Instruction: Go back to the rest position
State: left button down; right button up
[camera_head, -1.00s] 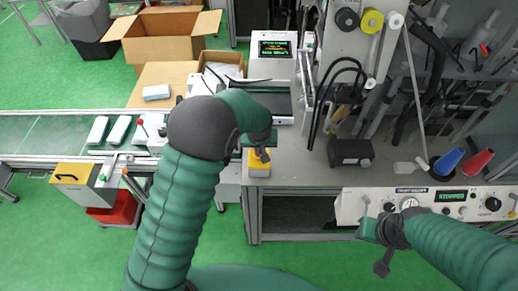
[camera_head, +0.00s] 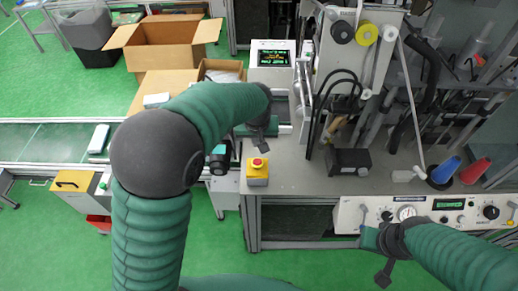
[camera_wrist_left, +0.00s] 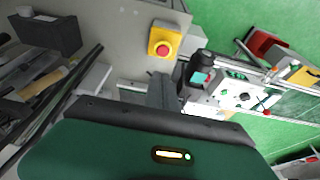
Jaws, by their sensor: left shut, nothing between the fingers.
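My left arm comes up from the bottom left in the head view, and its forearm reaches to the right over the front of the machine bench. My left gripper (camera_head: 266,137) hangs at its end, shut and empty, just above the yellow box with a red button (camera_head: 257,170). In the left wrist view my left gripper's fingers (camera_wrist_left: 163,92) are together, with that yellow box (camera_wrist_left: 163,42) beyond them. My right gripper (camera_head: 383,272) is at the lower right, below the white control panel (camera_head: 425,209). It is too small and dark to tell open from shut.
The grey bench (camera_head: 290,180) carries a black block (camera_head: 348,162) and blue and red cones (camera_head: 446,170). A conveyor (camera_head: 45,142) with a white pack (camera_head: 98,138) lies left. An open cardboard box (camera_head: 165,45) stands behind. Green floor is free at the front.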

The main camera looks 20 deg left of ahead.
pick_arm(q)
jog(key=shift+a+r, duration=0.25)
jog(key=shift+r, duration=0.1)
pick_arm(e)
jog(key=shift+w+a, duration=0.15)
jog(key=shift+a, duration=0.15)
pick_arm(q)
jog(key=shift+d, duration=0.2)
pick_arm(e)
jog(key=shift+d, duration=0.15)
